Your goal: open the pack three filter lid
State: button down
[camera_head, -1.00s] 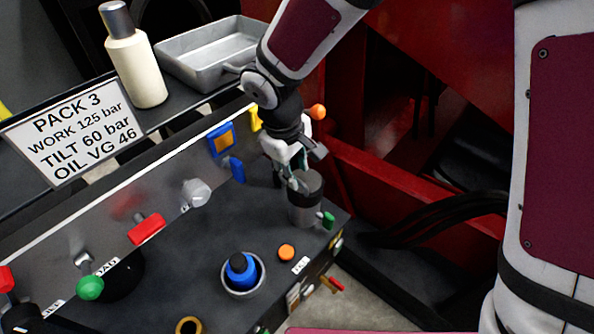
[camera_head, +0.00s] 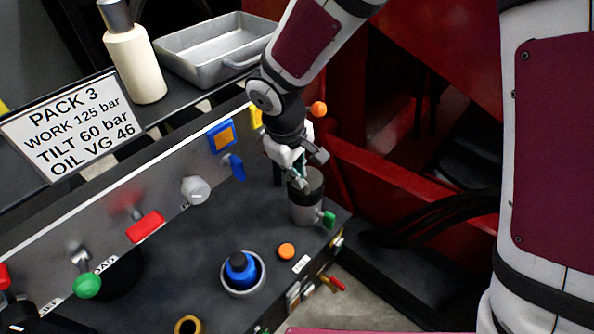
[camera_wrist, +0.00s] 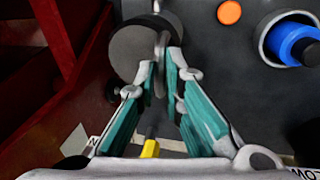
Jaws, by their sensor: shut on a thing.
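The filter is a grey upright canister (camera_head: 306,211) with a dark round lid (camera_head: 314,184) at the far right end of the dark pack top. The lid sits on the canister, with no clear gap visible between them. In the wrist view the lid (camera_wrist: 131,53) is a dark disc with a thin upright fin (camera_wrist: 161,65) on it. My gripper (camera_head: 302,181) comes down from above onto the lid. In the wrist view my gripper (camera_wrist: 164,72) has its teal-padded fingers closed around the fin. The fingers partly hide the fin and lid.
A green knob (camera_head: 328,219) sticks out close to the canister. An orange button (camera_head: 286,251) and a blue cap in a grey ring (camera_head: 241,270) lie nearer. A blue lever (camera_head: 237,167) stands on the panel to the left. Red framework (camera_head: 400,190) rises at right.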

aim_at(307, 180)
jog(key=shift+w+d+r+p, duration=1)
jog(key=shift+w+r+p, duration=0.15)
jog(key=shift+w, duration=0.05)
jog(key=shift+d, duration=0.1)
jog(key=shift+f, duration=0.1)
jog(key=c, duration=1.7)
grip_release()
jog(key=shift+w+f, duration=0.15)
jog(key=r, duration=0.4)
jog(key=s+a+r, duration=0.1)
jog(key=r, duration=0.3)
jog(key=s+r, duration=0.1)
jog(key=r, duration=0.3)
jog(key=shift+a, duration=0.25)
